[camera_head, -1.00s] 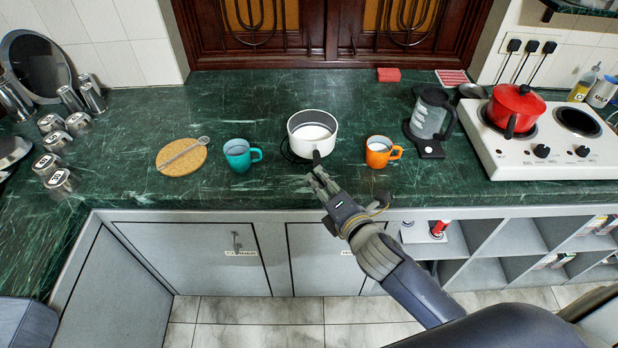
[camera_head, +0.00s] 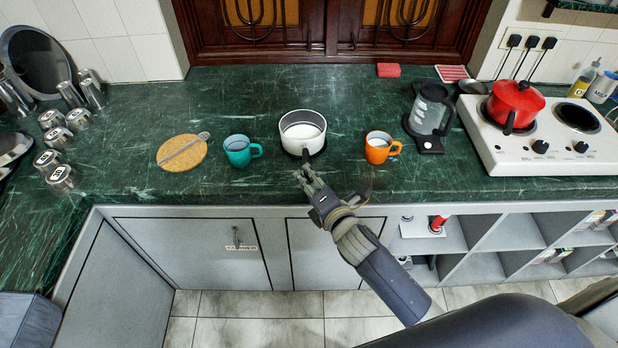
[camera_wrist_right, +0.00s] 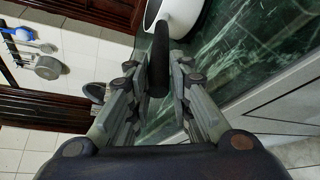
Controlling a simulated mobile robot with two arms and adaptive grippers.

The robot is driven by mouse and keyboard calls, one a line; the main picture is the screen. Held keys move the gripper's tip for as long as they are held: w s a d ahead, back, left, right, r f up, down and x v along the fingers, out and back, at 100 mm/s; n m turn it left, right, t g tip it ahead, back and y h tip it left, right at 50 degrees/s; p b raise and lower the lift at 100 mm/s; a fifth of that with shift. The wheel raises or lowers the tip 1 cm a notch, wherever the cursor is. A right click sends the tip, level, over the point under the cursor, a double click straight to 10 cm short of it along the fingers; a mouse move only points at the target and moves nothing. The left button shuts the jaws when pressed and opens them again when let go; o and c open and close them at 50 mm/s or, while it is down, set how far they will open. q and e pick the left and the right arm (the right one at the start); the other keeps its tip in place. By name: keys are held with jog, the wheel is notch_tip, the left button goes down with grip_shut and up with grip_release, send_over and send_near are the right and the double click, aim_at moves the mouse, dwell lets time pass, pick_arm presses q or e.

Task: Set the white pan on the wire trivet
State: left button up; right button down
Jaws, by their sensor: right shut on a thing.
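The white pan (camera_head: 302,147) is upright over the middle of the green counter, its black handle (camera_wrist_right: 160,45) pointing toward me. My right gripper (camera_head: 306,172) is shut on that handle; the wrist view shows the handle between the fingers. The wire trivet (camera_head: 313,154) shows only as a thin dark edge under the near side of the pan; the pan hides the rest. The pan appears over the trivet, but I cannot tell whether it touches it. My left gripper is not in view.
A teal mug (camera_head: 238,151) stands left of the pan and an orange mug (camera_head: 377,149) stands right. A round wooden board (camera_head: 174,157) lies further left. A glass kettle (camera_head: 428,118) and a white stove (camera_head: 545,155) with a red pot (camera_head: 517,100) stand at the right.

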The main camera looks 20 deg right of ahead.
jog(key=c, duration=1.4)
grip_release()
jog(key=shift+c, duration=0.2)
jog(key=shift+r, duration=0.2)
jog(key=shift+s, duration=0.4)
jog(key=b+v, duration=0.1)
jog(key=v, duration=1)
jog(key=shift+s, duration=0.15)
jog(key=shift+d, duration=0.1)
